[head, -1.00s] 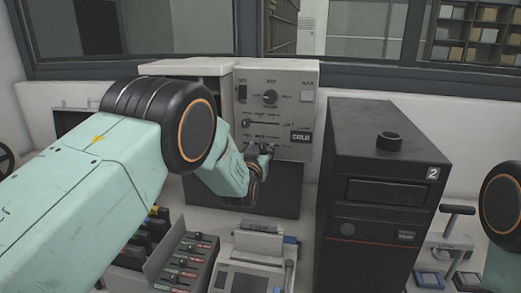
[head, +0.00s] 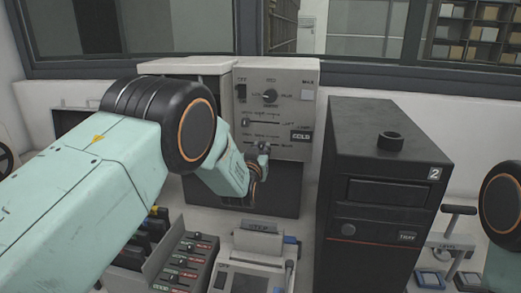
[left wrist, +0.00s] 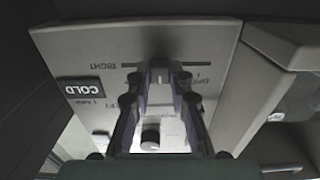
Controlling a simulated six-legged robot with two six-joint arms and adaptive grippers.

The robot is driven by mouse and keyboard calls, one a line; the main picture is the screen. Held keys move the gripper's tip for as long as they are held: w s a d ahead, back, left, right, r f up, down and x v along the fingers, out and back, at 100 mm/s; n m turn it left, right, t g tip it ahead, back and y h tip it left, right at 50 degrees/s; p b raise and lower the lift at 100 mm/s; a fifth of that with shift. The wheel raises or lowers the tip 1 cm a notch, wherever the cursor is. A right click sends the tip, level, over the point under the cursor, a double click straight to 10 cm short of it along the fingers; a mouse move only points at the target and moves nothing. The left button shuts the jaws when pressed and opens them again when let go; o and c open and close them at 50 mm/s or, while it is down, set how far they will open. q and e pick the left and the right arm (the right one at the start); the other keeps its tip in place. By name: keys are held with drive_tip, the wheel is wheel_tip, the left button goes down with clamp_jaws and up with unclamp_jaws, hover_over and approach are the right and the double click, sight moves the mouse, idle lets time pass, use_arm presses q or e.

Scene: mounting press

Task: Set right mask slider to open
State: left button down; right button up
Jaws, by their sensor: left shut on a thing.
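The grey press control panel (head: 310,75) stands at the back centre. Its lower slider slot, lettered RIGHT, shows upside down in the left wrist view as a dark line (left wrist: 130,66). My left gripper (head: 263,148) is at this lower slider; in the left wrist view its fingers (left wrist: 159,72) close together at the middle of the slot. My right gripper is out of view.
A black tower unit (head: 380,130) marked 2 stands close on the panel's right. Below are a row of labelled switches (head: 185,262) and a small white device (head: 262,245). A T-handled lever (head: 458,210) stands at the far right.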

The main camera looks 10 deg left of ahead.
sight(246, 140)
use_arm(q)
drive_tip(key=shift+r, duration=0.1)
drive_tip(key=a+b, duration=0.1)
drive_tip(key=a, duration=0.4)
drive_tip(key=shift+a+b, duration=0.3)
drive_tip(key=shift+d+r, duration=0.15)
drive_tip(key=shift+d, duration=0.05)
drive_tip(key=c, duration=1.5)
unclamp_jaws()
drive_tip(key=shift+a, duration=0.1)
drive_tip(key=shift+c, duration=0.2)
drive_tip(key=shift+o, duration=1.4)
drive_tip(key=shift+a, duration=0.15)
drive_tip(key=shift+o, duration=0.3)
drive_tip(key=shift+d, duration=0.25)
drive_tip(key=shift+f, duration=0.2)
drive_tip(key=shift+a, duration=0.2)
